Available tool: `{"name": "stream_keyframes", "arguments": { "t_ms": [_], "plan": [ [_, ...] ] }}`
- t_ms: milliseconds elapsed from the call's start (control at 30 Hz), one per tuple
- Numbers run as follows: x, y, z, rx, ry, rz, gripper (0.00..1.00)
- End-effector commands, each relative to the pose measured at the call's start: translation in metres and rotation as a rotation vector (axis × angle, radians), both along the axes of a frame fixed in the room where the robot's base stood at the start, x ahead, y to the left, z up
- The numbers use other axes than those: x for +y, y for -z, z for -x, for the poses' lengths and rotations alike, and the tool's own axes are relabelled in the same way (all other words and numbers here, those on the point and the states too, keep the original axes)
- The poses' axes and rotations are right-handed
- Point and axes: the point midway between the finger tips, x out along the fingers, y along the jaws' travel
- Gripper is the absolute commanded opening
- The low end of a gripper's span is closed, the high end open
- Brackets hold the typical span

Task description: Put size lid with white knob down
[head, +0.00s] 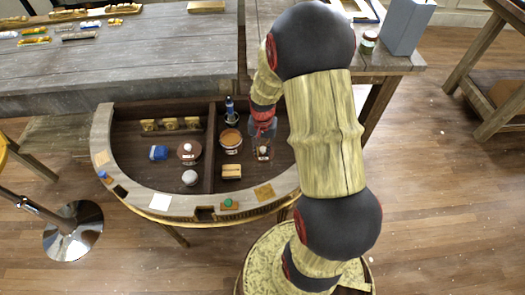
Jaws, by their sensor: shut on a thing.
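My gripper (263,138) reaches down over the right part of the half-round console (104,135). It is shut on a small dark lid with a white knob (264,153); the fingers partly cover it. I cannot tell whether the lid touches the console floor. Another round brown piece with a white knob (189,150) is in the left compartment. A round white-topped piece (190,177) is in front of it. A pot with an orange-brown top (231,138) stands just left of my gripper.
A dark divider (209,150) splits the console. Small items, including a green one (228,203), lie on the rim. A grey table (130,65) is behind.

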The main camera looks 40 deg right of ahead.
Motion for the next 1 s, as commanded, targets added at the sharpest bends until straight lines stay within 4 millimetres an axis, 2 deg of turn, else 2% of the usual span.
{"name": "stream_keyframes", "arguments": {
  "t_ms": [167, 200, 500, 833, 1000],
  "plan": [
    [0.0, 0.003, 0.0, 0.001, 0.0, -0.001, 0.0],
    [0.0, 0.003, 0.0, 0.001, 0.0, -0.001, 0.2],
    [0.0, 0.003, 0.0, 0.001, 0.0, 0.0, 0.37],
    [0.0, 0.001, 0.0, 0.001, 0.0, 0.0, 0.37],
    [0.0, -0.017, 0.0, 0.0, 0.0, 0.0, 0.37]
  ]
}}
